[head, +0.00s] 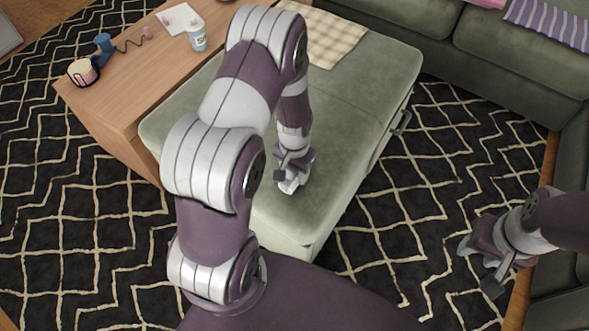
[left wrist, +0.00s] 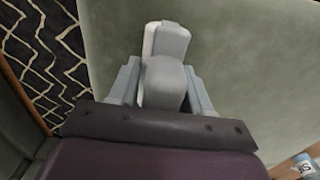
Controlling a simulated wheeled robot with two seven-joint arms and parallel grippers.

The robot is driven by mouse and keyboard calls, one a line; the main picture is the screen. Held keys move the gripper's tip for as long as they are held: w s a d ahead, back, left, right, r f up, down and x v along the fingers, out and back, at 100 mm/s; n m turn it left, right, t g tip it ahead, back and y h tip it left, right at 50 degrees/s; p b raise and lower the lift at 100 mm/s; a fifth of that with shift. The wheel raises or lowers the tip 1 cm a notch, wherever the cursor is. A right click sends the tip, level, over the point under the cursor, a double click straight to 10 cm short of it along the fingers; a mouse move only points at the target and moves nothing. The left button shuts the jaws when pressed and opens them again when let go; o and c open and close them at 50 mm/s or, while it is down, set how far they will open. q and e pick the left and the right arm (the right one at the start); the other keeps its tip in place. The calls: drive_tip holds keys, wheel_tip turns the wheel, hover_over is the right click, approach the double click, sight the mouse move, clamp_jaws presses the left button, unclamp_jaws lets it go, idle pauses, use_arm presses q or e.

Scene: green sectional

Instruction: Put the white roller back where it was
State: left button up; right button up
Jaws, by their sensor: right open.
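My left gripper (head: 288,178) reaches down over the green ottoman (head: 365,95), near its front part. In the left wrist view its two fingers (left wrist: 163,88) stand on either side of the white roller (left wrist: 167,45), which looks white and grey and sits between them with no clear gap. In the head view only a small pale part of the roller (head: 290,185) shows below the fingers. I cannot tell whether it touches the ottoman. My right gripper (head: 478,267) is open and empty, above the patterned rug at the right.
A wooden table (head: 130,80) at the left holds a cup (head: 196,38), white paper (head: 180,19), a blue object (head: 104,46) and a round pink-and-black item (head: 83,72). A checked cloth (head: 325,38) lies on the ottoman's far end. A green sofa (head: 510,60) stands behind.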

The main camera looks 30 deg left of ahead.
use_arm(q)
drive_tip(key=shift+o, duration=0.9)
drive_tip(key=shift+r, duration=0.1)
wheel_tip(320, 180, up, 12)
drive_tip(key=p, duration=0.4)
drive_tip(key=shift+p, duration=0.35)
drive_tip(key=s+d+r+t, duration=0.1)
drive_tip(key=s+d+r, duration=0.4)
drive_tip(key=s+r, duration=0.3)
wheel_tip(320, 180, up, 2)
drive_tip(key=shift+s+d+n, duration=0.2)
drive_tip(key=shift+s+n, duration=0.15)
drive_tip(key=shift+n, duration=0.05)
